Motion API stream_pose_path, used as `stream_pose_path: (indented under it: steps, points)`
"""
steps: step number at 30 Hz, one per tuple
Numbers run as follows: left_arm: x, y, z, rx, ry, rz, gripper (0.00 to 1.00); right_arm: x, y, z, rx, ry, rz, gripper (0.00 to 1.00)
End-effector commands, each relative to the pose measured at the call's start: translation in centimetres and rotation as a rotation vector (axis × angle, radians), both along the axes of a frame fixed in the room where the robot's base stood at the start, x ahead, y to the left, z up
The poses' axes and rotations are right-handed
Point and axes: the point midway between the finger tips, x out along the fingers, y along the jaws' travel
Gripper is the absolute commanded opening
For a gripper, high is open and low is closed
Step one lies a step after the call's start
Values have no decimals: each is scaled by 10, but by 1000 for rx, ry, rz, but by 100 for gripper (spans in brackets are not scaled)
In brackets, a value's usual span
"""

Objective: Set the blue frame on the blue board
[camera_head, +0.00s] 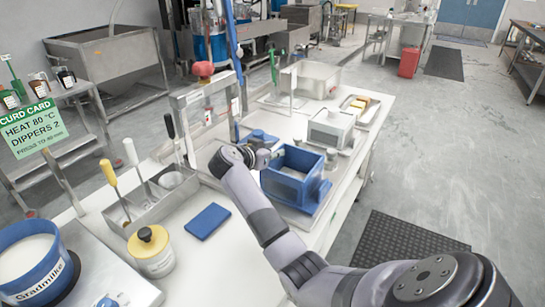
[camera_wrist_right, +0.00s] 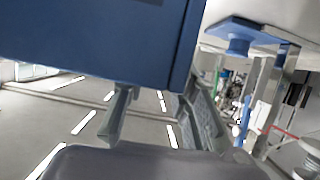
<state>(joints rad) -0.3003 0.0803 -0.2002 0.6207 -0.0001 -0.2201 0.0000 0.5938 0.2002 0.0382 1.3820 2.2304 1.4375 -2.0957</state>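The blue frame (camera_head: 283,187), an open box with thick walls, stands upright on the white bench; it also fills the top left of the right wrist view (camera_wrist_right: 95,40). The blue board (camera_head: 207,221) lies flat and bare on the bench, left of the frame. My right gripper (camera_head: 265,150) is at the frame's back left corner, partly hidden by my wrist. In the wrist view its fingers (camera_wrist_right: 156,92) stand apart with a gap between them, close to the frame's edge; whether they touch it I cannot tell. My left gripper is not in view.
A metal caddy (camera_head: 150,203) with tools and a yellow-lidded jar (camera_head: 151,250) stand left of the board. A grey box (camera_head: 330,128) and a tray (camera_head: 362,108) stand behind the frame. A metal stand (camera_head: 188,125) rises behind the caddy. Bare bench lies around the board.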

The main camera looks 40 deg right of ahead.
Motion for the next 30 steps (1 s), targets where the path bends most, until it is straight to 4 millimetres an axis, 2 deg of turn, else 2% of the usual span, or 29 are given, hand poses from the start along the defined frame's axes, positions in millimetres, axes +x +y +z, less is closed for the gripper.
stream_pose_path:
  steps: [9,15,21,30]
  points:
    - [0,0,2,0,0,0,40,-16,65,25,6,-1,4,26]
    - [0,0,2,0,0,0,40,-25,94,38,4,1,3,26]
    - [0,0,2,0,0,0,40,-29,106,43,3,2,0,26]
    - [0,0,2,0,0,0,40,-29,106,43,3,2,0,26]
